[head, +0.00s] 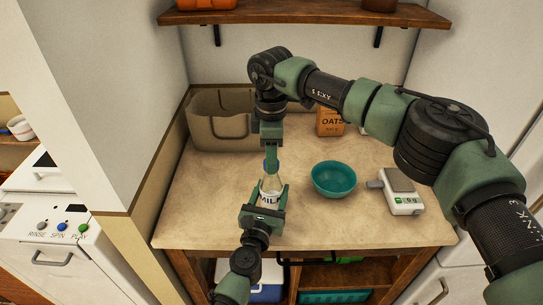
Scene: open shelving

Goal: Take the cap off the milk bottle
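The milk bottle (270,190), clear with white contents and a dark-lettered label, stands upright near the front middle of the counter. My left gripper (269,189) comes in from below, with one finger on each side of the bottle's body, shut on it. A blue cap (270,165) shows at the bottle's top. My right gripper (271,156) points straight down from above, with its fingertips at the cap. Its fingers overlap in this view, so I cannot tell whether they grip the cap. The lower part of the bottle is hidden behind the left gripper.
A teal bowl (334,180) sits close to the right of the bottle, and a kitchen scale (403,204) stands farther right. A beige basket (222,135) is at the back left. An oats package (329,122) stands at the back, partly behind my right arm. The left front counter is clear.

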